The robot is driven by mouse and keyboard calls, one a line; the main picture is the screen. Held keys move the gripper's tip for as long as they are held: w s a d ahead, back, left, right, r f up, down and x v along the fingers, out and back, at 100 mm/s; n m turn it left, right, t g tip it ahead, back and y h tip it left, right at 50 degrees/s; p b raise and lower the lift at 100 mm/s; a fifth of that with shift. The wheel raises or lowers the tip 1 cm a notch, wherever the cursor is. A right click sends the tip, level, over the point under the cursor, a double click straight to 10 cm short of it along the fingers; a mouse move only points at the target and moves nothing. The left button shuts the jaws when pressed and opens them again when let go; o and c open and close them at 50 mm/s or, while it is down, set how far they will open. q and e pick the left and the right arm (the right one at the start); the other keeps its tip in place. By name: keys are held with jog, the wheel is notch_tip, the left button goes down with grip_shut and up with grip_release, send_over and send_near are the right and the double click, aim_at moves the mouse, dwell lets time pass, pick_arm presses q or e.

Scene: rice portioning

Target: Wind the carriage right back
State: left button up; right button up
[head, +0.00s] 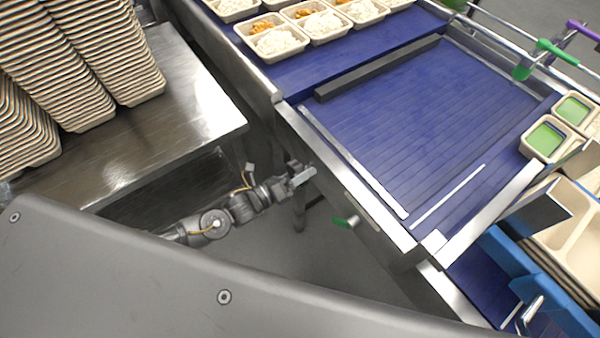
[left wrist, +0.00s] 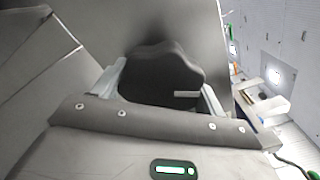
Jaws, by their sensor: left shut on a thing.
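A dark bar (head: 378,68), which may be the carriage, lies across the far end of the blue slatted bed (head: 430,110). My left gripper (head: 302,177) is low beside the near metal side of this bed. In the left wrist view, a dark knob with a lobed edge (left wrist: 160,78) sits between the two pale fingers, and my left gripper is shut on it. The knob's shaft and any link to the bar are hidden. My right gripper is not in view.
A green-ended knob (head: 345,221) sticks out from the bed's frame, right of my left gripper. A steel table (head: 185,115) with stacked trays (head: 110,50) stands left. Filled trays (head: 325,24) stand on the blue belt beyond. Green-filled tubs (head: 546,139) are at right.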

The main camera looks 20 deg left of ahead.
pick_arm(q)
jog(key=m, duration=0.6)
jog(key=shift+f+m, duration=0.15)
jog(key=shift+m, duration=0.15)
jog(key=m+p, duration=0.1)
jog(key=m, duration=0.4)
jog(key=shift+w+a+m+p, duration=0.1)
jog(key=shift+m+p, duration=0.2)
jog(key=shift+m, duration=0.1)
jog(key=o, duration=1)
jog(key=shift+a, duration=0.1)
jog(key=shift+b+v, duration=0.9)
jog(key=shift+v, duration=4.45)
